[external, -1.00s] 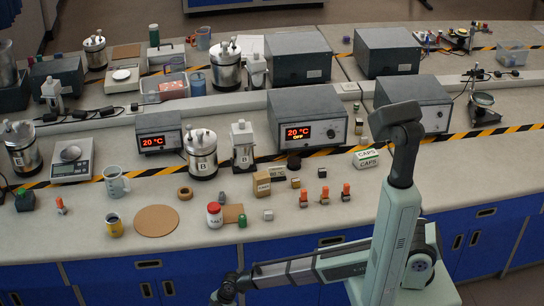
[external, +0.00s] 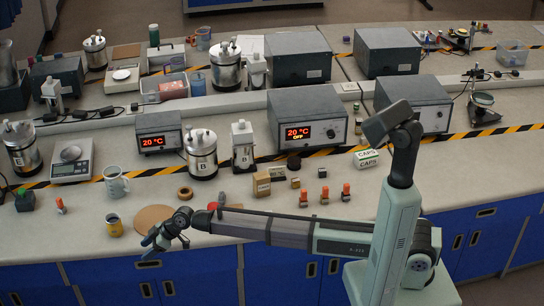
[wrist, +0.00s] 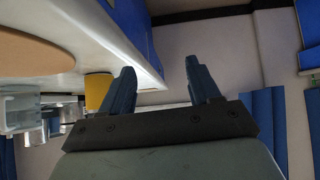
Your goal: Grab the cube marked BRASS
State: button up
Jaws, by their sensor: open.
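No marking that reads BRASS is legible in either view. A small gold-brown cube (external: 296,183) sits on the bench, right of a cardboard box (external: 261,185). A small dark cube (external: 322,173) sits to its right, behind the orange-topped pieces. My gripper (external: 152,242) is at the bench's front edge, well left of both cubes. In the wrist view my gripper (wrist: 160,68) is open with nothing between its fingers. No cube is clear in the wrist view. My forearm hides part of the front bench.
A yellow mug (external: 114,226) and round cork mat (external: 155,219) lie near my gripper; the mug (wrist: 97,92) also shows in the wrist view. Several orange-topped pieces (external: 325,196) stand right of the box. Heater units (external: 308,122) line the back.

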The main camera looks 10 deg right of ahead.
jog(key=w+d+r+m+h, duration=0.1)
jog(key=w+d+r+m, duration=0.6)
jog(key=w+d+r, duration=0.35)
jog(key=w+d+r+m, duration=0.6)
jog(key=w+d+r, duration=0.3)
jog(key=w, duration=0.3)
jog(key=m+h, duration=0.8)
jog(key=m, duration=1.4)
send_over(296, 180)
notch_tip(296, 180, down, 7)
jog(key=shift+f, duration=6.55)
grip_shut()
